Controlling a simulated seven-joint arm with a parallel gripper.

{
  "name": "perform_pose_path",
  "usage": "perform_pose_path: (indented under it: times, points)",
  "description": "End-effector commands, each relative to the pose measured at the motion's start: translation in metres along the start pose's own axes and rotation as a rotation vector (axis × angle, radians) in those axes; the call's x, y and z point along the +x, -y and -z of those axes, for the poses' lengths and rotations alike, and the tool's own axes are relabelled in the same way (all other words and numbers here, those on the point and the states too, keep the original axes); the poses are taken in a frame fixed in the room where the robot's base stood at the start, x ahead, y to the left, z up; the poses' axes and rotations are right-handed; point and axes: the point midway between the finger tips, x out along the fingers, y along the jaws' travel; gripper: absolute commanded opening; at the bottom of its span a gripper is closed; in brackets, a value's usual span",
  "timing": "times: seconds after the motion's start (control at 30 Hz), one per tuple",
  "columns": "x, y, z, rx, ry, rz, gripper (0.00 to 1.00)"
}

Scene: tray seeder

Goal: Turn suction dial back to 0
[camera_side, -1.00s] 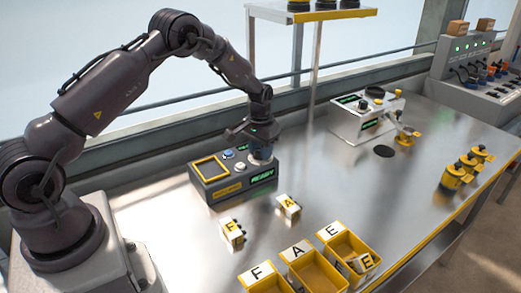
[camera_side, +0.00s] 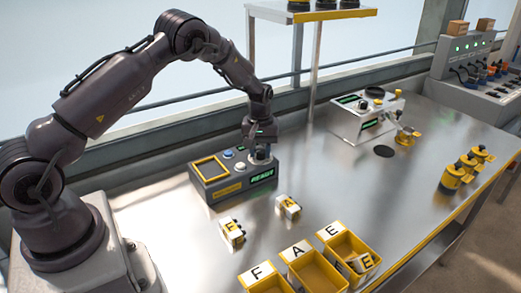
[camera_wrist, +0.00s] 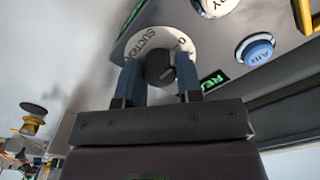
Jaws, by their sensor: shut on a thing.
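The suction dial (camera_wrist: 158,68) is a dark round knob with a pale pointer mark. In the side view my gripper (camera_side: 262,150) points down at the right end of the grey control box (camera_side: 215,188). There the dial is mostly hidden by my fingers. The box has a green display reading "READY" (camera_side: 262,176) and a yellow-framed square (camera_side: 209,168).
A blue button (camera_wrist: 255,48) lettered "AIR" and a white button (camera_wrist: 215,5) sit near the dial. Lettered blocks (camera_side: 232,232) and yellow bins (camera_side: 316,270) stand in front of the box. A white machine (camera_side: 350,128) stands to the right, with clear table between.

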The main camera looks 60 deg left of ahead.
Motion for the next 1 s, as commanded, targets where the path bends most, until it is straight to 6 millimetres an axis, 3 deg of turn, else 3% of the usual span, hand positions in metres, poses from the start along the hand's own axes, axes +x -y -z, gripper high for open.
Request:
perform_pose_path:
  times: [0.43, 0.47, 0.53, 0.57, 0.87, 1.0]
  points:
    - [0.000, 0.000, -0.001, -0.012, 0.003, 0.001, 0.10]
    - [0.000, 0.000, -0.001, -0.012, 0.003, 0.001, 0.40]
    - [0.000, 0.000, -0.001, -0.011, 0.003, 0.000, 0.56]
    - [0.000, 0.000, -0.001, -0.011, 0.003, 0.000, 0.59]
    - [-0.003, 0.000, 0.000, -0.009, 0.000, -0.001, 0.59]
    - [-0.018, -0.001, 0.000, -0.009, -0.002, -0.002, 0.59]
